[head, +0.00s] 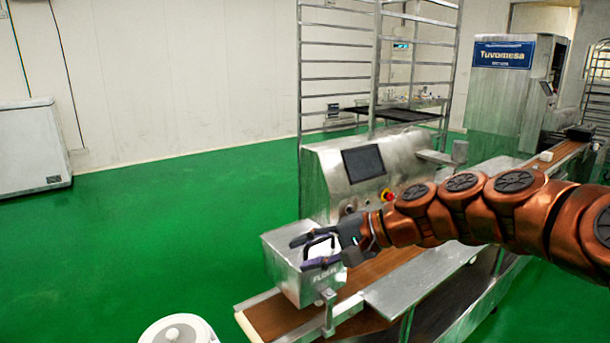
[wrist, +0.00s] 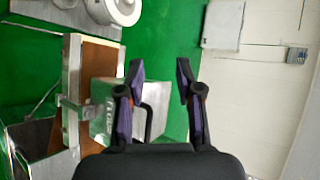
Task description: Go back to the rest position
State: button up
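My gripper (head: 312,252) hangs at the end of my copper-coloured arm, which reaches in from the right. In the head view it is in front of and over a metal box marked "FLOUR" (head: 287,275) with a dark handle. In the wrist view my gripper (wrist: 160,72) has its two fingers well apart, with green floor showing between them. The flour box (wrist: 100,98) and its handle show there at the left finger. Whether that finger touches the handle cannot be told.
The encrusting machine (head: 345,175) with a dark screen stands behind my gripper. A brown conveyor belt (head: 375,267) runs under my arm. A tall rack (head: 335,70) stands behind, and a white round-lidded container (head: 180,330) is at the bottom. The green floor (head: 150,220) at left is clear.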

jog(key=s+d+f+n+g+h+p, duration=0.2)
jog(key=s+h, duration=0.1)
jog(key=s, duration=0.5)
jog(key=s+d+f+n+g+h+p, duration=0.1)
jog(key=s+f+n+h+p, duration=0.15)
jog(key=s, duration=0.55)
jog(key=s+d+f+g+h+p, duration=0.1)
jog(key=s+d+h+p, duration=0.1)
jog(key=s+d, duration=0.5)
jog(key=s+d+f+g+h+p, duration=0.1)
jog(key=s+d+f+h+p, duration=0.1)
jog(key=s+d+h, duration=0.2)
jog(key=s+d, duration=0.3)
jog(key=s, duration=0.1)
jog(key=shift+d+f, duration=0.2)
jog(key=shift+d, duration=0.1)
jog(key=shift+o, duration=0.2)
jog(key=shift+n, duration=0.25)
